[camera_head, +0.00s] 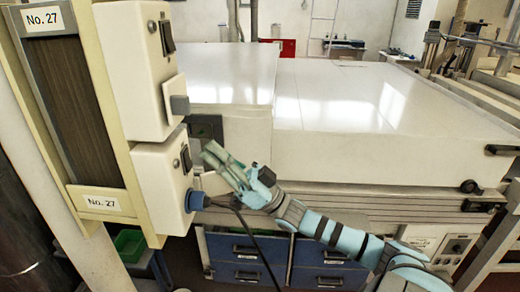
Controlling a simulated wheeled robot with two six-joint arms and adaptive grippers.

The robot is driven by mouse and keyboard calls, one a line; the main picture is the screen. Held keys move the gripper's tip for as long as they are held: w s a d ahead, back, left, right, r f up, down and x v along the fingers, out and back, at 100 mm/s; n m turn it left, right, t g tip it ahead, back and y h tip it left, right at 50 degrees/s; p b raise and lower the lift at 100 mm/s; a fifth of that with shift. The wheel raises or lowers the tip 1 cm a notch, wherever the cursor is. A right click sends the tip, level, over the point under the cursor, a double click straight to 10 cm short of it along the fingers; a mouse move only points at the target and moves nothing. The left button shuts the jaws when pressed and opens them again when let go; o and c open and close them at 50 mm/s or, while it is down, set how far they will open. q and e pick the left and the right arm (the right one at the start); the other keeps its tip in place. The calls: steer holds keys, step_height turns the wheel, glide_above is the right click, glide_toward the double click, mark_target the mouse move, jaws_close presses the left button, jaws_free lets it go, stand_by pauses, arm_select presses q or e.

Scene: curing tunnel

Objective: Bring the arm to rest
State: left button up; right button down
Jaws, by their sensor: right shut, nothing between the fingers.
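My right arm (345,238) comes in from the lower right, light blue with dark bands. Its gripper (210,152) points up and left, in front of the white machine's side. The gripper is shut with nothing between the fingers. It is close to the right of the two cream switch boxes, and I cannot tell whether it touches anything. My left gripper is not in view.
An upper switch box (135,75) and a lower switch box (160,185) hang on a cream post at left. A blue plug (195,201) sits in the lower box, with a dark cable below. A large white machine (345,150) and blue drawers (245,262) stand behind.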

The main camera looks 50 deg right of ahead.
steer(key=s+r+v, duration=0.1)
steer(key=r+v, duration=0.1)
steer(key=v, duration=0.9)
steer(key=shift+s+d, duration=0.35)
steer(key=shift+d, duration=0.05)
